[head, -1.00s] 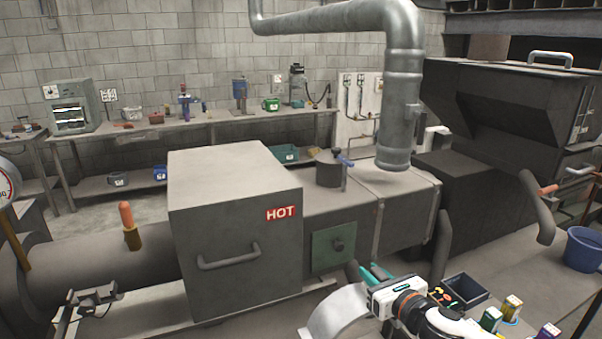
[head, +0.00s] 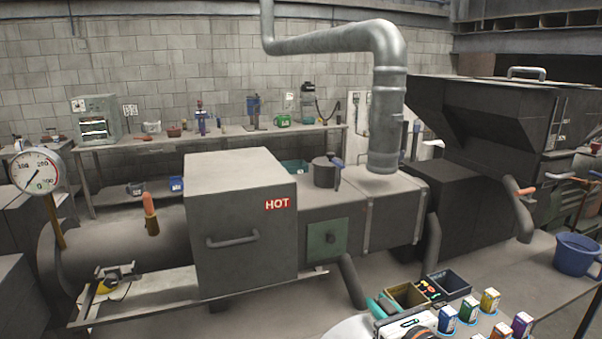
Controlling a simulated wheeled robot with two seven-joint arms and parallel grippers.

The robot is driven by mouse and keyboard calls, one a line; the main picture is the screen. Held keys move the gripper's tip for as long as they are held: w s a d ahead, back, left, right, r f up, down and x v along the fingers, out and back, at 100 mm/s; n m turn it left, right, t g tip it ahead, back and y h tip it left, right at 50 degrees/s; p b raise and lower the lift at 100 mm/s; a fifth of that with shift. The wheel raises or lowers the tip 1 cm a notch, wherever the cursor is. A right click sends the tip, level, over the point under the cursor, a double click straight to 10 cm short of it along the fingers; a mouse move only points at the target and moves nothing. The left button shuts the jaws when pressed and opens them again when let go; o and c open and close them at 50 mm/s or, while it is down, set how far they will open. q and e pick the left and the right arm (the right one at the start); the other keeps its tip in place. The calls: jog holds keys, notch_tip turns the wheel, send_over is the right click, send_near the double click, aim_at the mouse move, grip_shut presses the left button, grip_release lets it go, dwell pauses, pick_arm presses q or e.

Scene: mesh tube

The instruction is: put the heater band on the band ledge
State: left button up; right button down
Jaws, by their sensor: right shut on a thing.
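A pale flat ledge (head: 165,294), which may be the band ledge, runs along the front of the machine, below the barrel and the box marked HOT. My left gripper is not in view.
A clamp-like tool (head: 120,272) lies on the ledge's left end. The HOT box (head: 240,215) stands above the ledge. A blue bucket (head: 575,254) is at far right.

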jog(key=s+a+f, duration=0.1)
jog(key=s+a+f+b, duration=0.1)
jog(key=shift+s+a+f, duration=0.1)
jog(key=shift+s, duration=0.25)
jog(key=s+d+f+m+h+b, duration=0.2)
jog(key=s+f, duration=0.1)
jog(key=s, duration=0.6)
jog(key=s+d+f+m+t+h+b, duration=0.1)
jog(key=s+d+f+m+h+b, duration=0.1)
jog(key=s, duration=0.8)
notch_tip(320, 180, down, 2)
jog(key=shift+d+f+h, duration=0.1)
jog(key=shift+d+h, duration=0.2)
jog(key=shift+h, duration=0.5)
